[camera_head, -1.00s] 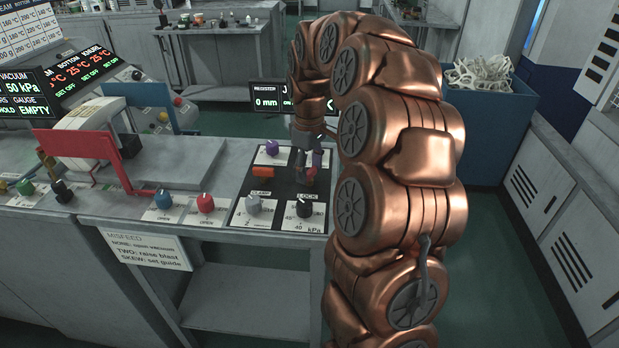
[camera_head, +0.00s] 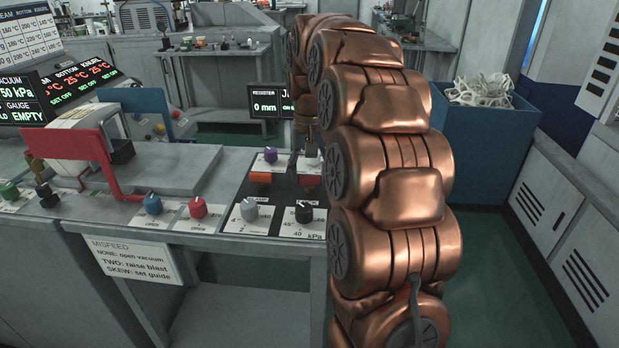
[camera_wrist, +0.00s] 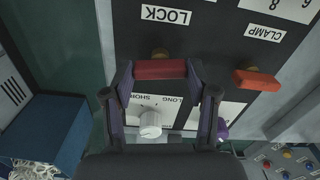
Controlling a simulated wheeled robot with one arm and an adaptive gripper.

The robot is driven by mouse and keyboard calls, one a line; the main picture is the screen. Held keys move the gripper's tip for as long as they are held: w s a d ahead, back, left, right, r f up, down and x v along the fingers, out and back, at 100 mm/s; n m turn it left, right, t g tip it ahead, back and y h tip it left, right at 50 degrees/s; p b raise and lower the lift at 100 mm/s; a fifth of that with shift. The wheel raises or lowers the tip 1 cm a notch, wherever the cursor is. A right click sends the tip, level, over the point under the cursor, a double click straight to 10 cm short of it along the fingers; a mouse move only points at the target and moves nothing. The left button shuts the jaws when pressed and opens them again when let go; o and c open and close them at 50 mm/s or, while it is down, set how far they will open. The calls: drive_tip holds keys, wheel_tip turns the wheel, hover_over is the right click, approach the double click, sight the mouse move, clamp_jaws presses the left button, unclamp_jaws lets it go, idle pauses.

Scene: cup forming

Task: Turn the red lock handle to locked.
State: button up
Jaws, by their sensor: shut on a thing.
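The red lock handle (camera_wrist: 160,69) sits by the LOCK label (camera_wrist: 166,14) on a black panel (camera_wrist: 210,40). In the wrist view it lies crosswise between the two fingers of my gripper (camera_wrist: 160,72), which are shut on its ends. In the head view the red handle (camera_head: 309,182) shows at the right of the black panel, partly hidden by my arm. My gripper (camera_head: 309,160) is just above it there, mostly covered. The orange clamp handle (camera_wrist: 257,80) is apart, to the right in the wrist view.
A white knob (camera_wrist: 150,124) and a purple knob (camera_head: 270,155) stand near the panel. Grey (camera_head: 249,208) and black (camera_head: 304,211) knobs are at its front. A red bracket (camera_head: 75,150) rises at left. A blue bin (camera_head: 480,145) stands right.

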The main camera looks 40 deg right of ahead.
sight(310, 176)
drive_tip(key=shift+m+b, duration=0.3)
drive_tip(key=shift+m, duration=0.6)
drive_tip(key=o, duration=1.2)
drive_tip(key=shift+c, duration=0.2)
drive_tip(key=shift+d+r, duration=0.1)
drive_tip(key=shift+r, duration=3.65)
